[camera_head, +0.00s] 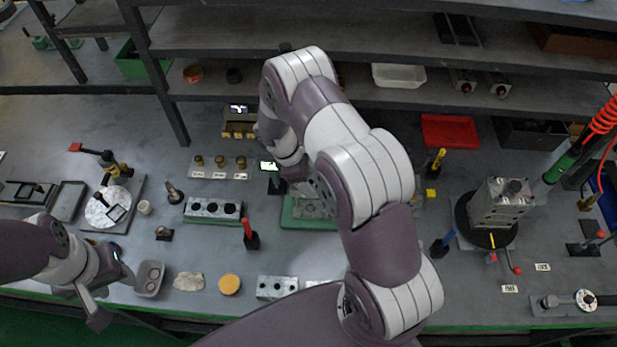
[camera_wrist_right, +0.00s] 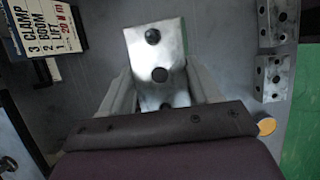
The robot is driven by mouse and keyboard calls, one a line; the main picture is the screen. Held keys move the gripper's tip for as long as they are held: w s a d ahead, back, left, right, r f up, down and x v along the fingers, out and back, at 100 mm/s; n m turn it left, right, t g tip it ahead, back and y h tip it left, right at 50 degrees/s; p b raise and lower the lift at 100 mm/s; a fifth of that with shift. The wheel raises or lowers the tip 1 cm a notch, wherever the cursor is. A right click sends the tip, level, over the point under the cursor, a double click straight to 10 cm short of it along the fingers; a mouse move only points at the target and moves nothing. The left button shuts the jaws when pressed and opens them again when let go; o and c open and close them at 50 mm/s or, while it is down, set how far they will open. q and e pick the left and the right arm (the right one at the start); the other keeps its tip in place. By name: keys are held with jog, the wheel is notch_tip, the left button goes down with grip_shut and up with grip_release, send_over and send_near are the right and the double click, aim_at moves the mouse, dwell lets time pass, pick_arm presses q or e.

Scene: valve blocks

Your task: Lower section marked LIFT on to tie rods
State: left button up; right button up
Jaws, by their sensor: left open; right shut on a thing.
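A metal block with a row of dark holes (camera_wrist_right: 155,52) is between the fingers of my right gripper (camera_wrist_right: 160,82) in the right wrist view; the gripper is shut on it. I cannot read a LIFT marking on this block. In the head view my right arm hides most of that area, above a green plate (camera_head: 290,217). A card (camera_wrist_right: 48,28) in the wrist view lists CLAMP, BOOM and LIFT. My left gripper (camera_head: 108,300) is open and empty at the lower left, near a small grey tray. I cannot make out the tie rods.
A stacked metal unit (camera_head: 497,205) stands on a dark round base at the right. A three-hole block (camera_head: 212,209) lies left of the green plate, another block (camera_head: 277,287) near the front edge. A red-handled tool (camera_head: 250,235) stands between. Shelves run along the back.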

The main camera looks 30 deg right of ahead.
jog(key=shift+f+b, duration=0.9)
jog(key=shift+f, duration=0.35)
jog(key=o, duration=1.5)
jog(key=shift+w+a+r, duration=0.1)
jog(key=shift+r, duration=0.15)
jog(key=b+v, duration=0.2)
jog(key=v, duration=0.6)
jog(key=shift+a+r, duration=0.1)
jog(key=shift+r, duration=0.05)
jog(key=p+v, duration=0.2)
jog(key=v, duration=0.1)
jog(key=shift+w+r, duration=0.1)
jog(key=shift+r, duration=0.3)
